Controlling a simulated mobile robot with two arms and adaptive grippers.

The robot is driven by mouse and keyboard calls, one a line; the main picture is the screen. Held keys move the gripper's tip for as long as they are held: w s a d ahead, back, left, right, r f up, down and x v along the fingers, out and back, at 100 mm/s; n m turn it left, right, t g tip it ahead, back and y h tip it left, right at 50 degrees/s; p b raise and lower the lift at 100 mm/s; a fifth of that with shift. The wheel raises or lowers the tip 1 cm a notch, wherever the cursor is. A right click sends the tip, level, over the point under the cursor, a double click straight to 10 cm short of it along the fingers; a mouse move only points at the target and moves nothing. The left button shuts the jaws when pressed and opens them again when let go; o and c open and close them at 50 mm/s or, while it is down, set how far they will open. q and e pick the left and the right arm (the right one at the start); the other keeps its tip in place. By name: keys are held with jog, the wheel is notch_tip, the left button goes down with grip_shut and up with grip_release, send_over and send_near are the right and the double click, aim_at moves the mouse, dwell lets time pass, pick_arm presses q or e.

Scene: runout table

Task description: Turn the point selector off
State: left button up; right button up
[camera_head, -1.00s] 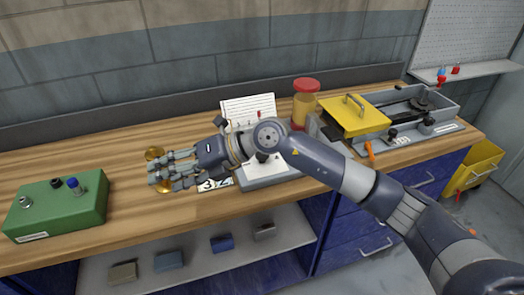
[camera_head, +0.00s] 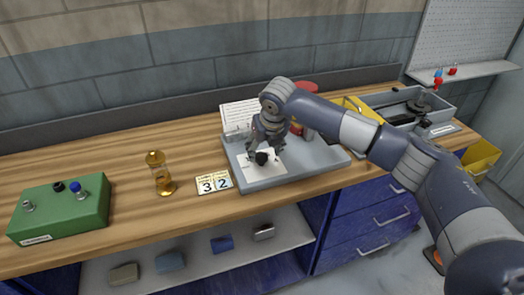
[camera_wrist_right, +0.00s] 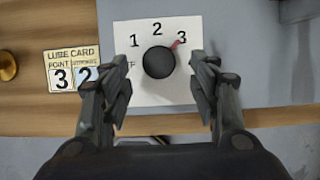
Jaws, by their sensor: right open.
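The point selector is a round black knob (camera_wrist_right: 158,62) on a white dial plate (camera_wrist_right: 150,92) marked 1, 2 and 3. Its red pointer (camera_wrist_right: 178,43) points at the 3. Left of the knob, a letter F shows and the rest of that label is hidden by a finger. In the head view the knob (camera_head: 263,158) sits on the grey panel (camera_head: 285,178). My right gripper (camera_head: 265,145) is above the dial, pointing down. In the wrist view its open fingers (camera_wrist_right: 160,85) stand either side of the knob, apart from it. My left gripper is not in view.
A lube card (camera_head: 214,183) showing 3 and 2 lies left of the panel, beside a brass-and-amber oiler (camera_head: 160,174). A green box (camera_head: 60,210) stands at the left. A red-lidded jar (camera_head: 303,90) and grey tray (camera_head: 440,103) are at the right, partly behind my arm.

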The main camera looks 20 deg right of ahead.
aim_at(262, 156)
jog(key=shift+p+x, duration=0.3)
jog(key=shift+x, duration=1.6)
jog(key=c, duration=1.1)
jog(key=shift+o, duration=0.2)
